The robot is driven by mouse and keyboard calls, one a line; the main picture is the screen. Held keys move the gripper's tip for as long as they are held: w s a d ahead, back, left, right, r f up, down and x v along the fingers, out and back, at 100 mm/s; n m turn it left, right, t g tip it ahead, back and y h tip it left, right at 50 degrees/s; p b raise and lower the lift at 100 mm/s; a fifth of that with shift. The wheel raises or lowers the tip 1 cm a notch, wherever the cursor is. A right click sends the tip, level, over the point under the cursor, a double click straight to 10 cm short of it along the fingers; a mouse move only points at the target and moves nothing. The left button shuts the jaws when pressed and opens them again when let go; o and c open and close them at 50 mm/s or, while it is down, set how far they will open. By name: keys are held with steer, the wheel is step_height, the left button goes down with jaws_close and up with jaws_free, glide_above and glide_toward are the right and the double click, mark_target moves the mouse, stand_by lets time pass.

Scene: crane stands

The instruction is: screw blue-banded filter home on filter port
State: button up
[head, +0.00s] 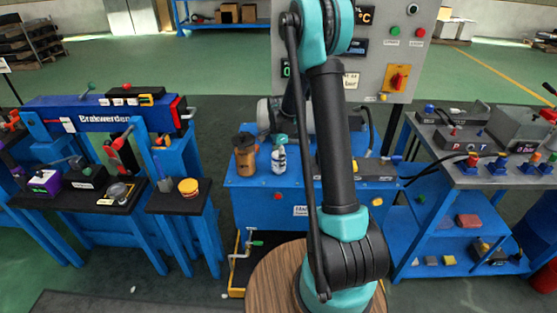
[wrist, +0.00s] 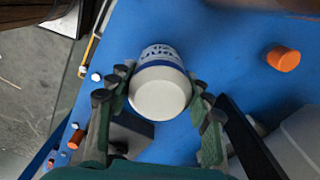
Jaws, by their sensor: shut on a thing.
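In the head view a small white and blue shape (head: 279,160), probably the filter, shows under a teal part above the blue bench. The filter port cannot be made out. I cannot tell whether the filter touches anything beyond my fingers.
A brown, dark-topped container (head: 245,155) stands on the blue bench (head: 255,203) beside the filter. A grey control panel (head: 402,62) rises behind. An orange knob (wrist: 283,58) lies right of the filter in the wrist view. Cluttered blue stands flank the bench.

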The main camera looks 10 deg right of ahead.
steer(key=m, duration=0.5)
steer(key=o, duration=1.3)
steer(key=shift+c, duration=0.7)
